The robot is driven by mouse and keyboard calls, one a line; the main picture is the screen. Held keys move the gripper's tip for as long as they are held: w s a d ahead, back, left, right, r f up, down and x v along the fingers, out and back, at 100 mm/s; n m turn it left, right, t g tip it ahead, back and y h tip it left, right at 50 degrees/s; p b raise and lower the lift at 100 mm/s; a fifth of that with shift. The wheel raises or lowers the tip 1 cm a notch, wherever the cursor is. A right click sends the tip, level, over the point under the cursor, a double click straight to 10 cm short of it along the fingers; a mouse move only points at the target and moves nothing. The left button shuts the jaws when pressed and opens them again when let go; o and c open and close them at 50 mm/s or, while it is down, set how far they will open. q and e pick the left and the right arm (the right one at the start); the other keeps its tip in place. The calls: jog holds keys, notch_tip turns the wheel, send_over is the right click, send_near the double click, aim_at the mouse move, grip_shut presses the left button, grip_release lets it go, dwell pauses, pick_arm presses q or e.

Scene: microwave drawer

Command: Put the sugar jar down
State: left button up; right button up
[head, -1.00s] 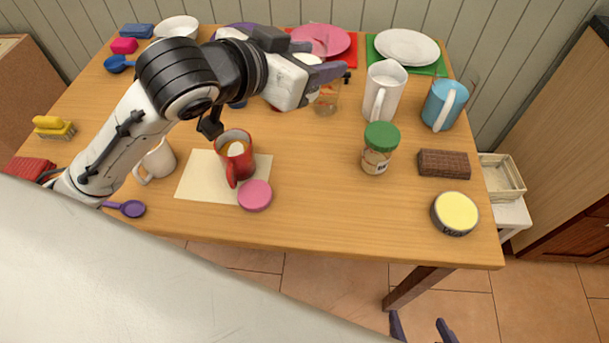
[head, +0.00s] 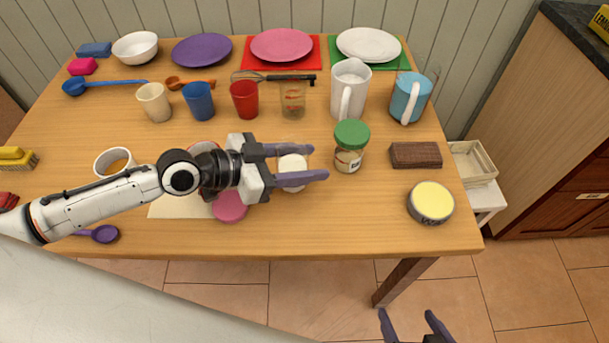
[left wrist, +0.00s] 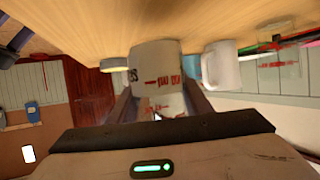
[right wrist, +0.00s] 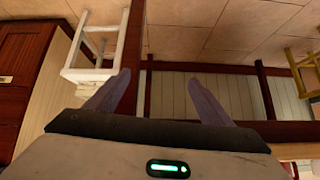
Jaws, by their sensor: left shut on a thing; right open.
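The sugar jar, a pale jar with a white top (head: 292,166), is between the fingers of my left gripper (head: 300,165) at the middle of the table. In the left wrist view the jar (left wrist: 155,75) shows dark and red lettering and sits between the fingers, close to the wooden surface. I cannot tell whether its base touches the table. My left gripper is shut on it. My right gripper (head: 412,325) is open and empty, in front of the table's front edge. It also shows open in the right wrist view (right wrist: 155,88).
A green-lidded jar (head: 350,148) stands just right of the held jar. A pink disc (head: 229,206) and a mostly hidden red mug are by my left wrist. The table front (head: 330,222) is clear.

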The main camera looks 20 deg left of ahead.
pick_arm(q)
notch_tip(320, 180, down, 4)
jog(key=shift+r+b, duration=0.25)
jog(key=shift+b, duration=0.4)
jog(key=shift+f, duration=0.3)
jog(key=o, duration=1.2)
pick_arm(e)
jog(key=shift+w+a+f, duration=0.2)
jog(key=shift+a+f, duration=0.05)
jog(key=shift+a, duration=0.05)
